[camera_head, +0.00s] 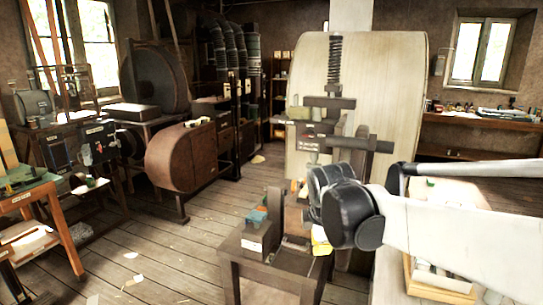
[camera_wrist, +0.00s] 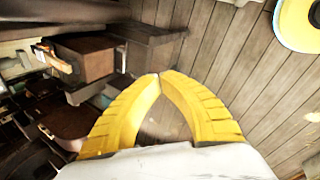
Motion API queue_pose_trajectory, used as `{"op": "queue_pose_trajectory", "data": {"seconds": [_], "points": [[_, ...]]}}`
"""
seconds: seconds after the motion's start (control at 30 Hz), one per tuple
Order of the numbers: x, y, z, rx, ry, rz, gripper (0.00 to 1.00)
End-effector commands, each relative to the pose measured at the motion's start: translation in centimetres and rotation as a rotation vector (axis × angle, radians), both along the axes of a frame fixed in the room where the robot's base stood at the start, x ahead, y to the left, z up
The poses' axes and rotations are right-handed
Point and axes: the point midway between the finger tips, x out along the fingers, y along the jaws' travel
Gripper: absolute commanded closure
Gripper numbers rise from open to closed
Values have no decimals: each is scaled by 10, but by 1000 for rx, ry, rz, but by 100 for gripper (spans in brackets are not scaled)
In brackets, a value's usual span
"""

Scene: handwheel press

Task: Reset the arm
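My arm reaches in from the right in the head view, and its black joint hides part of the press. My gripper shows as a small yellow patch (camera_head: 321,241) below that joint. In the wrist view, the two yellow fingers of my gripper (camera_wrist: 159,76) meet at their tips with nothing visible between them. The press (camera_head: 334,102), with a vertical threaded screw and dark crossbars, stands behind my arm. I cannot make out a handwheel on it.
A small dark table (camera_head: 243,262) with blocks on it stands left of my gripper. A workbench (camera_head: 480,190) is at the right, above an open box (camera_head: 440,289). Wooden floor (camera_head: 180,245) is mostly clear at the left. A yellow rounded thing (camera_wrist: 302,22) is cut off in the wrist view.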

Motion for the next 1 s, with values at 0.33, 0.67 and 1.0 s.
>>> {"op": "queue_pose_trajectory", "data": {"seconds": [0.33, 0.67, 1.0], "points": [[-155, -57, 8, 515, -129, -861, 100], [-224, -71, -24, 833, -177, -1331, 100], [-227, -72, -26, 854, -179, -1362, 100]]}}
